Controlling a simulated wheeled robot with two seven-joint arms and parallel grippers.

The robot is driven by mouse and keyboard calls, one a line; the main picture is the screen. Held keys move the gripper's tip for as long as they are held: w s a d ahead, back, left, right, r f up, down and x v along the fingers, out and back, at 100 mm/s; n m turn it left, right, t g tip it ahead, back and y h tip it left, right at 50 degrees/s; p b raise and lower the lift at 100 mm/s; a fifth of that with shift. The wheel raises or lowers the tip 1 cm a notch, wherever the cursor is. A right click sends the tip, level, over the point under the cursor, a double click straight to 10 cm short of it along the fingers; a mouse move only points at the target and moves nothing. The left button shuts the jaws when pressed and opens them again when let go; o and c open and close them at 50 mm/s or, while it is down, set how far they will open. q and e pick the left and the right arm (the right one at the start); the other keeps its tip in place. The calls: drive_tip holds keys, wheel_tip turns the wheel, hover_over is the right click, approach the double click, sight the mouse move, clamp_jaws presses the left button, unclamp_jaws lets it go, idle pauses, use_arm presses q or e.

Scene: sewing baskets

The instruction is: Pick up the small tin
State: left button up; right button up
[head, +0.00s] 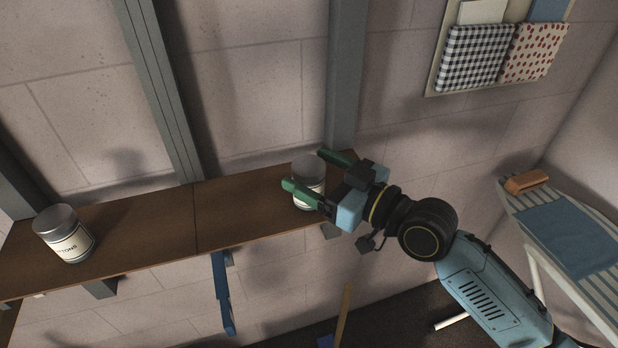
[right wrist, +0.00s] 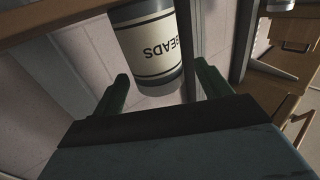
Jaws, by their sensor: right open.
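A small metal tin (head: 308,172) with a grey lid and pale label stands upright on the brown shelf (head: 235,208), near its right end. In the right wrist view this tin (right wrist: 148,44) shows upside down, and its label reads "BEADS". My right gripper (head: 304,169) is open, its green fingers pointing at the tin, one to each side of it. In the right wrist view the tin lies ahead between the open fingers (right wrist: 162,70); whether either finger touches it I cannot tell. Part of its label is hidden by the gripper in the head view. My left gripper is not in view.
A second tin (head: 64,234), its label ending in "TIONS", stands at the shelf's left. Grey uprights (head: 345,75) rise behind the shelf. A striped ironing board (head: 565,240) with a wooden block (head: 527,182) is at right. The shelf between the tins is clear.

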sight(295, 161)
drive_tip(key=x, duration=0.3)
drive_tip(key=shift+w+a, duration=0.1)
drive_tip(key=shift+w, duration=0.05)
drive_tip(key=shift+c, duration=0.4)
drive_tip(key=c, duration=1.1)
